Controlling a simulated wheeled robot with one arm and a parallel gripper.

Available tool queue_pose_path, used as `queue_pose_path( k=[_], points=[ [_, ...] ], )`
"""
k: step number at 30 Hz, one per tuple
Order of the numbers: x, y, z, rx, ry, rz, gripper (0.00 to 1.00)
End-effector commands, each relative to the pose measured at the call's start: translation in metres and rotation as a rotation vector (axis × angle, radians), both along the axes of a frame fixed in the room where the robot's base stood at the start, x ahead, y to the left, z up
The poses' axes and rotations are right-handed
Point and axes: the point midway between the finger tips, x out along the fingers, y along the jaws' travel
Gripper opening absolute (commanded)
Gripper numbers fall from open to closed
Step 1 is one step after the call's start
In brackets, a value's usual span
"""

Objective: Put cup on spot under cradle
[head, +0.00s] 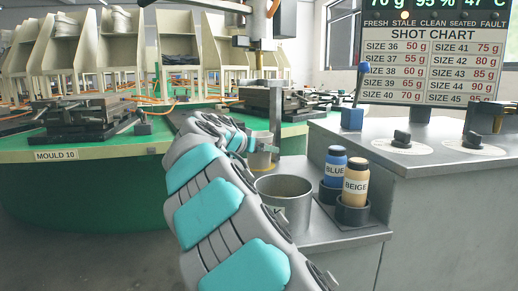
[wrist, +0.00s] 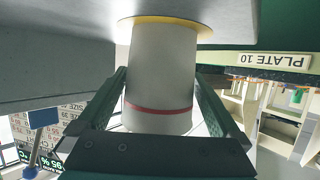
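The white cup (wrist: 160,75) with a red band stands between my gripper's fingers in the wrist view, which is upside down. Its base meets a yellow round spot (wrist: 205,29) on a grey surface, and the disc's rim shows around it. My gripper's (wrist: 161,75) fingertips lie close against both sides of the cup and look shut on it. In the head view the cup (head: 260,158) is small and partly hidden by my arm and gripper (head: 252,146). A metal post stands right beside it. I cannot clearly make out the cradle.
A metal bucket (head: 285,200) and blue (head: 335,165) and beige (head: 355,182) bottles in holders stand on the shelf to the right. A grey console (head: 435,150) with knobs is farther right. The green carousel (head: 90,150) with mould plates lies behind and left.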

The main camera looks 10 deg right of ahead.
Motion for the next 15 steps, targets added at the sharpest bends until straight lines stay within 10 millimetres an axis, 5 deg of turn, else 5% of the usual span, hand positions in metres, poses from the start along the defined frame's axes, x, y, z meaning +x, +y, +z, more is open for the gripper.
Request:
queue_pose_path(
  k=[8,15],
  points=[
    [-0.001,0.001,0.005,0.0,-0.001,0.001,1.0],
    [-0.032,0.028,0.02,-0.002,-0.004,0.004,1.0]
  ],
)
